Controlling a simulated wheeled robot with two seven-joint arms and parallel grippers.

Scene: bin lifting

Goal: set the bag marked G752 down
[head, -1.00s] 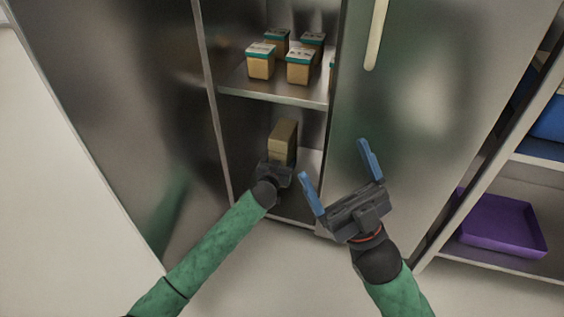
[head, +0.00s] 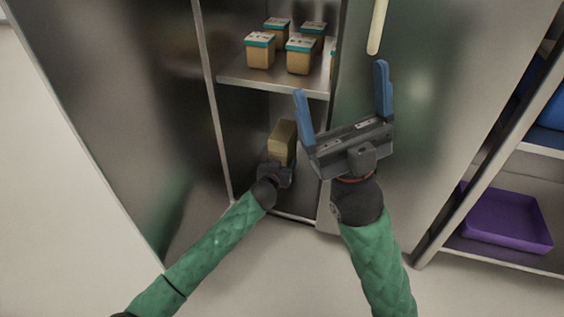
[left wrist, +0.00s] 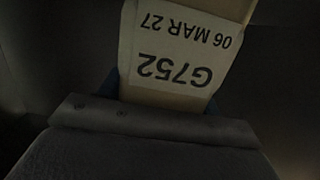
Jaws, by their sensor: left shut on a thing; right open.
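The bag marked G752 (head: 283,139) is a tan block-like bag inside the lower compartment of the metal cabinet. In the left wrist view its label (left wrist: 182,45) reads G752 and 06 MAR 27, upside down. My left gripper (head: 279,168) reaches into the compartment and is shut on the bag's near end; its fingers are mostly hidden. I cannot tell whether the bag touches the compartment floor. My right gripper (head: 342,92) is open and empty, its blue fingers pointing up in front of the cabinet's right door.
Several tan tubs with teal-rimmed lids (head: 300,57) stand on the cabinet shelf (head: 272,83) above the bag. The right door (head: 440,130) has a pale handle (head: 377,27). A purple tray (head: 505,218) lies on a rack at the right.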

